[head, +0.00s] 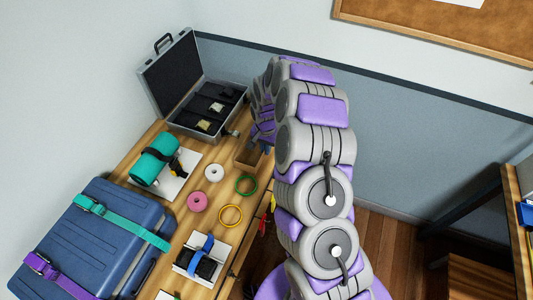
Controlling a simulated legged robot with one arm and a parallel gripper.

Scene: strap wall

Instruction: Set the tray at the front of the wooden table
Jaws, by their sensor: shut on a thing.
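The tray (244,166) is a small, light-brown wooden box, seen in the head view at the right edge of the wooden table (128,172), just below the open case. My gripper (257,143) is at the tray's upper right side and is shut on it. My thick grey and purple arm hides part of the gripper and the area to the right. I cannot tell whether the tray rests on the table or is slightly raised.
An open grey case (205,105) stands at the table's back. A teal roll (152,163), white ring (214,172), pink ring (197,201), green ring (246,185), yellow ring (230,216) and black strapped bundle (201,261) lie nearby. A blue suitcase (95,240) is at left.

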